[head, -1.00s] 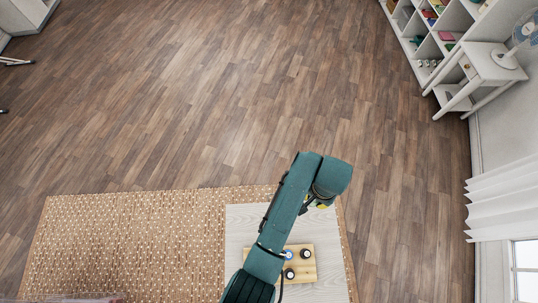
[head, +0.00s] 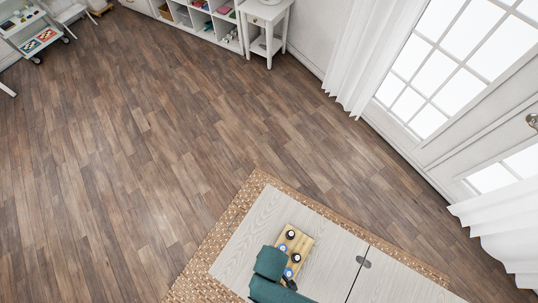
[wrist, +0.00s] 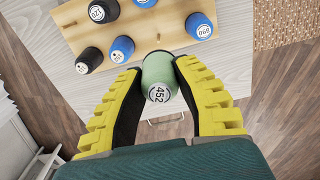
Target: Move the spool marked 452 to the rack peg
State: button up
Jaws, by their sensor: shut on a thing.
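The green spool marked 452 (wrist: 159,72) is between the two yellow-padded fingers of my gripper (wrist: 158,88) in the wrist view, its white label facing the camera. My gripper is shut on it. The wooden rack (wrist: 165,35) lies just beyond the spool in the wrist view, and it also shows in the head view (head: 302,243). A bare stretch of rack lies between its left and right spools. No bare peg can be made out. In the head view my arm covers the gripper and the green spool.
The rack carries several black and blue spools, including a blue one (wrist: 122,48) and a black one (wrist: 90,59) close to my left finger, and a blue one (wrist: 199,25) at right. The pale tabletop (head: 335,262) around the rack looks clear.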

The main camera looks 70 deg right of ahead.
jog(key=shift+s, duration=0.3)
notch_tip(320, 180, down, 5)
jog(key=b, duration=0.6)
jog(key=shift+f, duration=0.2)
jog(key=shift+r, duration=0.3)
jog(key=shift+f, duration=0.8)
jog(key=shift+f, duration=0.15)
jog(key=shift+f, duration=0.35)
jog(key=shift+f+b, duration=0.65)
jog(key=shift+f, duration=0.35)
jog(key=o, duration=0.9)
jog(key=shift+c, duration=0.2)
